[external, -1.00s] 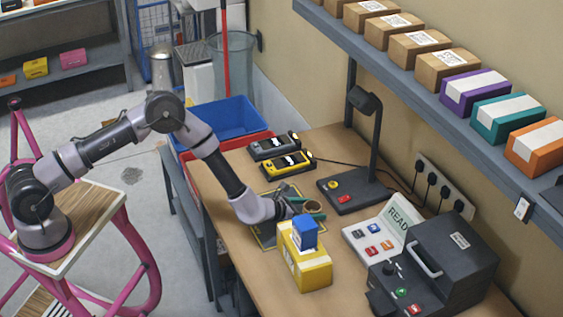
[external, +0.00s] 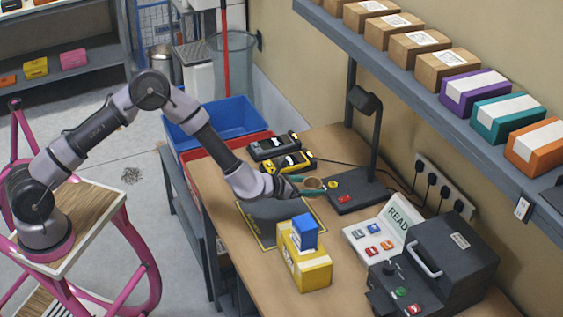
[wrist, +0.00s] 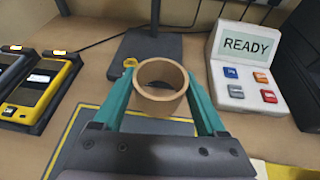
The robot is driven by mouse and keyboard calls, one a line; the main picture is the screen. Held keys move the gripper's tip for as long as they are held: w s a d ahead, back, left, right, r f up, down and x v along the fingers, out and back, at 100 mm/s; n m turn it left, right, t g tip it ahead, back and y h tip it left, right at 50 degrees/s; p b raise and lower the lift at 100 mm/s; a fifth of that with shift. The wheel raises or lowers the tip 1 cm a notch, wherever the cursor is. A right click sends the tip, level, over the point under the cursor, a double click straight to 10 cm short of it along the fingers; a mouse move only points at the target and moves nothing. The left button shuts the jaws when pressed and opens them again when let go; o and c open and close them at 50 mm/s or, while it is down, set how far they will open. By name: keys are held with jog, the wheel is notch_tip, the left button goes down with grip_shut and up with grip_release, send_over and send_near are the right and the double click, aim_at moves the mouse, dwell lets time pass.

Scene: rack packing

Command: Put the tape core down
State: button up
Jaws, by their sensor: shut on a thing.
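The tape core (external: 313,184) is a brown cardboard ring, held above the workbench between the lamp base and the yellow box. In the wrist view the tape core (wrist: 161,101) sits between the two teal fingers of my gripper (wrist: 162,100), with its open end facing up toward the camera. My gripper (external: 309,186) is shut on it. The gap between the tape core and the surface beneath cannot be measured from these views.
A dark mat with a yellow border (external: 262,236) lies bare on the bench (external: 225,178). A yellow box (external: 312,274) with a blue box (external: 304,232) on top stands in front. Handheld devices (external: 288,163), a lamp (external: 352,203) and a READY panel (external: 385,230) are around.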

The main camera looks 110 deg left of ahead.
jog(key=s+a+n+g+y, duration=0.1)
jog(key=s+n+g+y, duration=0.2)
jog(key=s, duration=1.4)
jog(key=shift+n+g+h, duration=0.3)
jog(key=shift+g+h, duration=0.1)
jog(key=shift+g, duration=0.1)
jog(key=f, duration=0.5)
jog(key=shift+s+a, duration=0.15)
jog(key=shift+s, duration=0.25)
jog(key=shift+f, duration=2)
jog(key=shift+f, duration=0.2)
jog(key=o, duration=1.2)
jog(key=shift+o, duration=0.2)
jog(key=shift+r, duration=0.1)
